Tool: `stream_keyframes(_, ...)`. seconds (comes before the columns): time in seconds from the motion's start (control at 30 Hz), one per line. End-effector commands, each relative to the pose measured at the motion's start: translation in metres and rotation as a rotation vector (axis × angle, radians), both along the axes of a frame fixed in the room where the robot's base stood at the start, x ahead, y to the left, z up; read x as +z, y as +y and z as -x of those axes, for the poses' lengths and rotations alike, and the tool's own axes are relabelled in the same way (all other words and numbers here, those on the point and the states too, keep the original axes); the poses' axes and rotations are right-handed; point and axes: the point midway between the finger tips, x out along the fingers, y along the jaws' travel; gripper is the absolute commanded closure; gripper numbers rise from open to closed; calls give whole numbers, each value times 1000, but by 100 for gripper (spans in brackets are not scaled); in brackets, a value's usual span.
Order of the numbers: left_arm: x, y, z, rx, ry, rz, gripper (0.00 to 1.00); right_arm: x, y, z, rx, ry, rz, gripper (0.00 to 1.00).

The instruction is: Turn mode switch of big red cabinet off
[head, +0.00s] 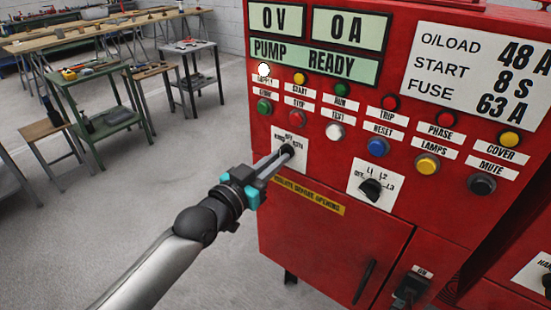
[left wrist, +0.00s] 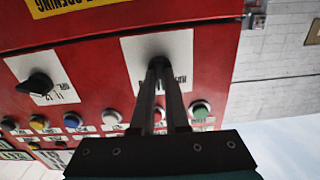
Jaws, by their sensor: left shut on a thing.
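The big red cabinet (head: 335,215) fills the right half of the head view. The mode switch (head: 289,150) is a black knob on a white plate, below the left end of the button rows. My left gripper (head: 285,154) reaches in from the lower left, with its fingertips shut on this knob. The left wrist view shows the gripper (left wrist: 160,68) at the knob, on its white plate (left wrist: 185,55). The fingers hide most of the knob and part of the label, so I cannot read its position. My right gripper is not in view.
A selector (head: 371,189) with another black knob sits right of the mode switch. Coloured buttons line the panel above, with a display reading PUMP READY (head: 315,62). A black handle (head: 410,289) is at the lower right. Workbenches (head: 95,95) stand at the left; the floor between is clear.

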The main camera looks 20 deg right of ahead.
Motion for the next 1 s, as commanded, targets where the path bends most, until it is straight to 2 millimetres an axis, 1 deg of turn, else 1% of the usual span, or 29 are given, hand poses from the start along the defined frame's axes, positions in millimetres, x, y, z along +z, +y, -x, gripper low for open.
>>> stream_keyframes(0.53,-1,0,0,0,22,16,100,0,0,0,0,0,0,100)
stream_keyframes(0.57,-1,0,0,0,22,16,84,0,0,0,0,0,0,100)
stream_keyframes(0.8,-1,0,0,0,21,15,57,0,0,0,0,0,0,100)
stream_keyframes(1.0,0,0,0,0,20,15,57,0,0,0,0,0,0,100)
